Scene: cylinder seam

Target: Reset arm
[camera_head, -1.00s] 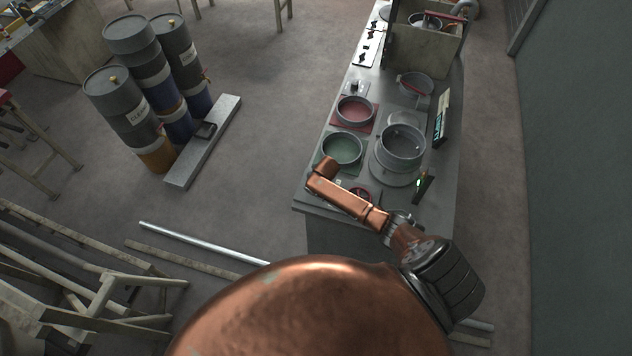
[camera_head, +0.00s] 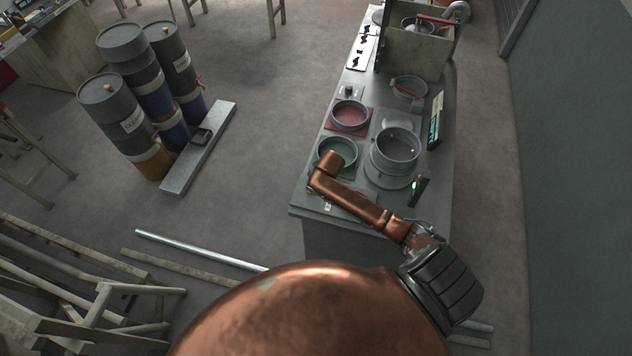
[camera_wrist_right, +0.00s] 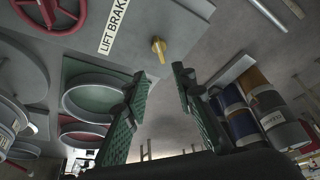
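My right arm (camera_head: 365,208) is copper-coloured and reaches in from the lower right over the near end of the grey bench (camera_head: 442,172). Its fingers cannot be made out in the head view. In the right wrist view my right gripper (camera_wrist_right: 161,78) shows two green, ribbed fingers standing apart with nothing held between them. A brass knob (camera_wrist_right: 158,48) lies beyond the fingertips, apart from them, beside a "LIFT BRAKE" label (camera_wrist_right: 112,28). A red handwheel (camera_wrist_right: 50,10) is at the upper left there. My left gripper is in neither view.
The bench holds a green-bottomed pan (camera_head: 337,151), a red-bottomed pan (camera_head: 350,114) and a grey cylinder (camera_head: 396,147). Drums (camera_head: 125,115) stand at left beside a grey slab (camera_head: 198,150). A metal pipe (camera_head: 195,248) lies on the floor.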

